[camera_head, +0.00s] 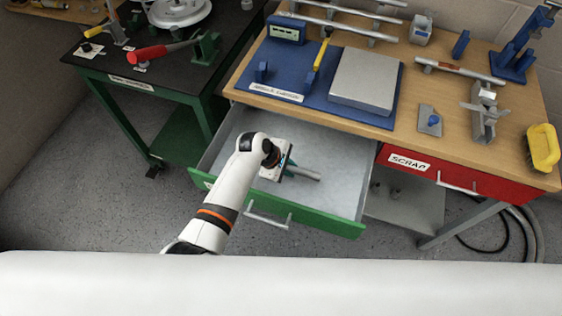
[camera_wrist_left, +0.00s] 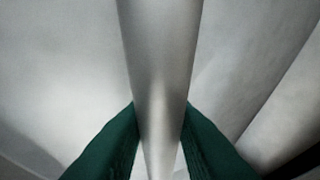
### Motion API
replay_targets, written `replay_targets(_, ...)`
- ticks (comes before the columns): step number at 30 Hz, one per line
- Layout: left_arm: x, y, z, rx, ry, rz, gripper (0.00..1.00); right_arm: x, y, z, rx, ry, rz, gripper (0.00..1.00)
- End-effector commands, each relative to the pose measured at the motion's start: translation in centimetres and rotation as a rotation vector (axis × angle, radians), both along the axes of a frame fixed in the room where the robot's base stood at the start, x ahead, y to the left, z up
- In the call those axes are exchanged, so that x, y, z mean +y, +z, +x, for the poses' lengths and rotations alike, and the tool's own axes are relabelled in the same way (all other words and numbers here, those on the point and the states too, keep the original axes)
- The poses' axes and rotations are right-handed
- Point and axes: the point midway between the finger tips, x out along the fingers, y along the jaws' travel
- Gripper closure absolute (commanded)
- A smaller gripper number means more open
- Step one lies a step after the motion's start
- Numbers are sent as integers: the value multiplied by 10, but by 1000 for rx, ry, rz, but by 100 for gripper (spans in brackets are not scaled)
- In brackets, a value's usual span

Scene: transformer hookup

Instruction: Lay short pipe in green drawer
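The green drawer (camera_head: 330,217) is pulled out from the wooden bench, with a pale grey inside. My left arm reaches over its front, and my left gripper (camera_head: 290,171) is inside the drawer opening. A short grey pipe (camera_head: 307,174) sticks out to the right from the gripper, low in the drawer. In the left wrist view the pipe (camera_wrist_left: 160,60) runs between the two green fingertips (camera_wrist_left: 160,135), which press against both its sides. I cannot tell whether the pipe touches the drawer floor. My right gripper is not in view.
The bench top holds a blue mat with a grey plate (camera_head: 365,80), a pipe with a reddish band (camera_head: 458,70) and a yellow brush (camera_head: 543,147). A closed red scrap drawer (camera_head: 450,172) is at right. A dark green-framed table (camera_head: 150,75) stands left.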

Motion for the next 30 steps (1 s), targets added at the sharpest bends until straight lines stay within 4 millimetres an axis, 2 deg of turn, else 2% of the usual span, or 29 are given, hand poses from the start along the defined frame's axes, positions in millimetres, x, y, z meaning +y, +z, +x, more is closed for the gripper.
replay_targets(1,12,-25,-23,60,-7,35,58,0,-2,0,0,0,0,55)
replay_targets(3,16,-16,-23,54,-6,33,55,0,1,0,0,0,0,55)
replay_targets(18,49,86,-26,-6,3,5,55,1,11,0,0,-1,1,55)
replay_targets(24,55,105,-27,-15,2,0,55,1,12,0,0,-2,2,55)
replay_targets(30,56,108,-28,-17,3,-2,55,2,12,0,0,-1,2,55)
